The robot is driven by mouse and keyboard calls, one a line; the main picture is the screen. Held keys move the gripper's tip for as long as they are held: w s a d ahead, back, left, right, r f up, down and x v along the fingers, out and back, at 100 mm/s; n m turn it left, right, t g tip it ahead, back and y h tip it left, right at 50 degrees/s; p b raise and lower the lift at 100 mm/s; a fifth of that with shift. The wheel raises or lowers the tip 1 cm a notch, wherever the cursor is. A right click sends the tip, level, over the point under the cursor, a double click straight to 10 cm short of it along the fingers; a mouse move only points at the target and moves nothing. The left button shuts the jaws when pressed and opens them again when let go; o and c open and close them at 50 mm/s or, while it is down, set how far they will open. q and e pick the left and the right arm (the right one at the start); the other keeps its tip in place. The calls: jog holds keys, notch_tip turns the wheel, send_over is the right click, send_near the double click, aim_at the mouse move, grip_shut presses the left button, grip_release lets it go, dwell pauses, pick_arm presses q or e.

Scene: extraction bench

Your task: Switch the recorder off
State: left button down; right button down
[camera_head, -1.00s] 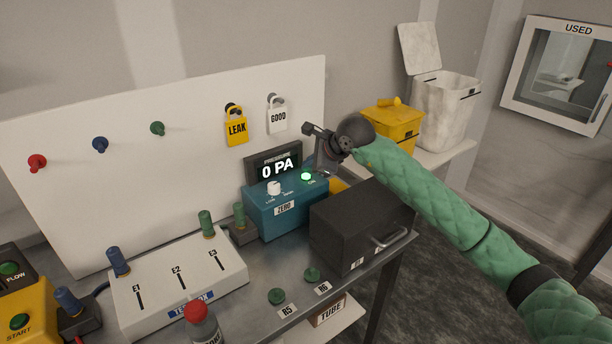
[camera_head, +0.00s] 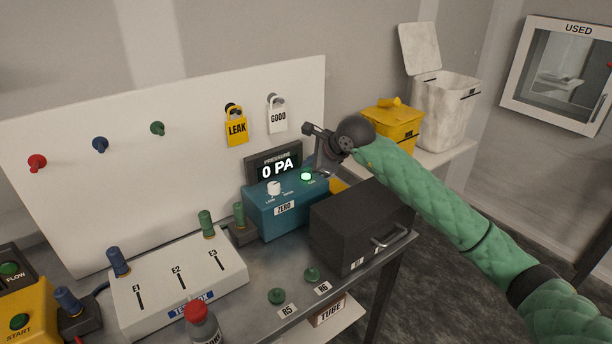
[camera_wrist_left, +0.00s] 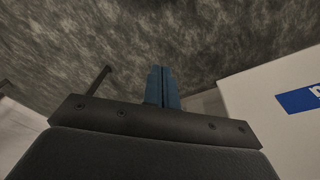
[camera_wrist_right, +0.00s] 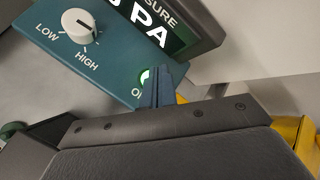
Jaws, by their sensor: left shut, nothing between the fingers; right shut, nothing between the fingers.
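The recorder is a teal box (camera_head: 290,213) on the bench with a black display (camera_head: 275,167) reading 0 PA. Its top has a white knob (camera_head: 274,187) and a button lit green (camera_head: 306,176). In the right wrist view the lit button (camera_wrist_right: 146,77) sits right beside the tips of my right gripper (camera_wrist_right: 163,72), partly hidden by them. My right gripper is shut and empty, over the box's right end; whether it touches the button cannot be told. My left gripper (camera_wrist_left: 161,74) is shut and empty in its wrist view, out of the head view.
A dark box with a handle (camera_head: 352,232) stands close in front of the recorder. A white board (camera_head: 190,120) with LEAK and GOOD tags rises behind. A white slotted block (camera_head: 180,285) lies left. A yellow bin (camera_head: 391,128) stands behind my right arm.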

dwell(0.3)
jog(key=shift+f, duration=0.1)
jog(key=shift+f+b, duration=0.3)
jog(key=shift+b, duration=0.45)
jog(key=shift+f+b, duration=0.4)
jog(key=shift+b, duration=0.15)
dwell(0.6)
jog(key=shift+r, duration=0.85)
